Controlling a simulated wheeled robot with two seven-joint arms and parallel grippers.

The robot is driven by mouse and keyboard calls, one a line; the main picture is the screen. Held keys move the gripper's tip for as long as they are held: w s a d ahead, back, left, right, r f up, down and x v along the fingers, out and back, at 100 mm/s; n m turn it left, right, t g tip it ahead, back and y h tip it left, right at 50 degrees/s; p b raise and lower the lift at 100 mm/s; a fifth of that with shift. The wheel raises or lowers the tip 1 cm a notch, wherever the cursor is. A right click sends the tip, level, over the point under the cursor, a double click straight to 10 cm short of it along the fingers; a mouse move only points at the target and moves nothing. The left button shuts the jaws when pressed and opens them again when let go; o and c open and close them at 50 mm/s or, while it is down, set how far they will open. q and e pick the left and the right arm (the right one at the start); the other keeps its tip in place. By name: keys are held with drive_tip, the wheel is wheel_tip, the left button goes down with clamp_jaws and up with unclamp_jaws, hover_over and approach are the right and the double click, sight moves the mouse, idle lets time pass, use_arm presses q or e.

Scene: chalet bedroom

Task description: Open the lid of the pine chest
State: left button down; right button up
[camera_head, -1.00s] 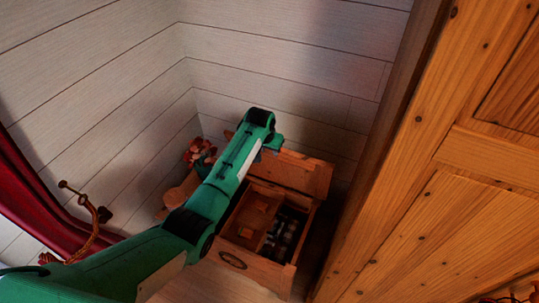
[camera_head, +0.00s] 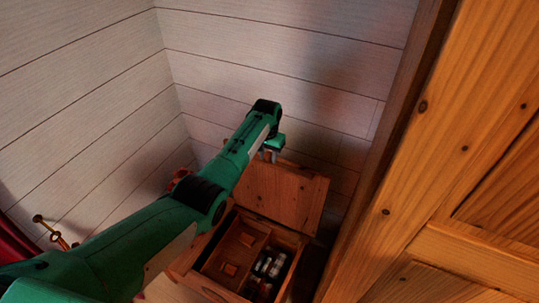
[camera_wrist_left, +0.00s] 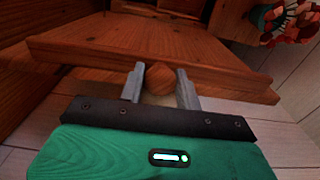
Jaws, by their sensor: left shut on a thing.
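The pine chest (camera_head: 215,288) stands open in the corner, with compartments showing inside. Its lid (camera_head: 285,196) is raised, leaning up at the back near the wall. My left gripper (camera_head: 270,154) is at the lid's top edge. In the left wrist view, the fingers of my left gripper (camera_wrist_left: 160,88) are shut on the round wooden knob (camera_wrist_left: 160,77) at the edge of the lid (camera_wrist_left: 100,50). My right gripper is not in view.
Several jars or cans (camera_head: 268,265) sit in the chest's right compartment. A big pine panelled piece (camera_head: 440,150) stands close on the right. White plank walls (camera_head: 300,60) close the corner. Red flowers (camera_wrist_left: 285,22) show beside the chest.

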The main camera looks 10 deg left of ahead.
use_arm(q)
drive_tip(key=shift+s+f, duration=0.1)
drive_tip(key=shift+f, duration=0.05)
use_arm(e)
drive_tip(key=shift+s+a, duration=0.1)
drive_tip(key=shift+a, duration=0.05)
use_arm(q)
drive_tip(key=c, duration=1)
unclamp_jaws()
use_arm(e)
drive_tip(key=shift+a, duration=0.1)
use_arm(q)
drive_tip(key=shift+r, duration=0.7)
wheel_tip(320, 180, up, 12)
drive_tip(key=b, duration=0.3)
drive_tip(key=shift+s+r, duration=0.15)
drive_tip(key=shift+r, duration=0.05)
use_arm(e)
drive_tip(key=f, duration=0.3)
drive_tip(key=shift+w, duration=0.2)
